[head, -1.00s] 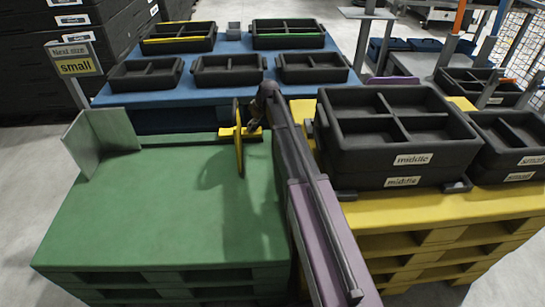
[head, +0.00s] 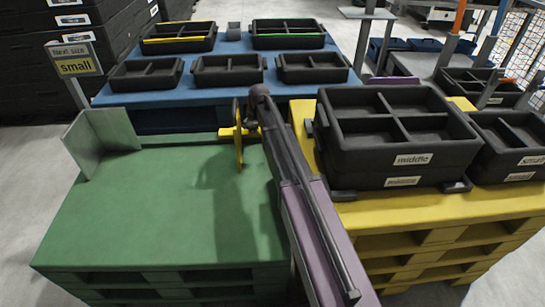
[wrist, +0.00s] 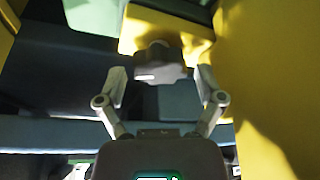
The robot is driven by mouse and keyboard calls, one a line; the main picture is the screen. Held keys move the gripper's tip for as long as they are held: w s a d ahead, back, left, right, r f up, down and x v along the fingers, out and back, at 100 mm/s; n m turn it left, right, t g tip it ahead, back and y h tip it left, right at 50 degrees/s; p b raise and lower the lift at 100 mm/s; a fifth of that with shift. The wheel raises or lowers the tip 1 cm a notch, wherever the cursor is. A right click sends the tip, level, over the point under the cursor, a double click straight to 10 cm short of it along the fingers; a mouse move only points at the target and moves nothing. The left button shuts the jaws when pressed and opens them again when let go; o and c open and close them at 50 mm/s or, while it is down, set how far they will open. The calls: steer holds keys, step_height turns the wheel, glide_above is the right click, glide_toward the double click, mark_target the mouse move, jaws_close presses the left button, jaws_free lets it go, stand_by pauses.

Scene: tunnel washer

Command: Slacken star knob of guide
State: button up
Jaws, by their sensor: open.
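The yellow guide (head: 238,140) stands as an upright plate at the back edge of the green pallet top, with a short yellow piece beside it. In the wrist view, a dark star knob (wrist: 158,58) shows in front of a yellow surface. My gripper (wrist: 160,78) is open, with one finger on each side of the knob. Whether the fingers touch it cannot be told. In the head view my arm hides the knob and most of the gripper.
A grey upright plate (head: 103,140) stands at the green top's left corner. Black divided crates (head: 400,158) stand on the yellow pallet to the right. More crates sit on the blue table (head: 205,97) behind. The green top (head: 150,215) is otherwise clear.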

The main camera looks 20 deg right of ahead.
steer(key=shift+m+h, duration=0.4)
steer(key=shift+m, duration=0.7)
steer(key=p+v, duration=1.3)
steer(key=v, duration=0.1)
steer(key=s+f+g+b, duration=0.1)
steer(key=s, duration=1.1)
steer(key=s+f+g+b, duration=0.1)
steer(key=s+f+g, duration=0.1)
steer(key=s, duration=1.1)
steer(key=shift+a+g, duration=0.15)
steer(key=shift+g, duration=0.15)
steer(key=shift+f, duration=0.15)
step_height(320, 180, up, 4)
steer(key=n+p, duration=0.3)
steer(key=p, duration=0.1)
glide_above(252, 124)
steer(key=shift+g, duration=0.4)
steer(key=shift+f, duration=0.2)
step_height(252, 124, down, 13)
steer(key=b, duration=1.3)
steer(key=shift+f+b, duration=0.25)
steer(key=shift+b, duration=0.15)
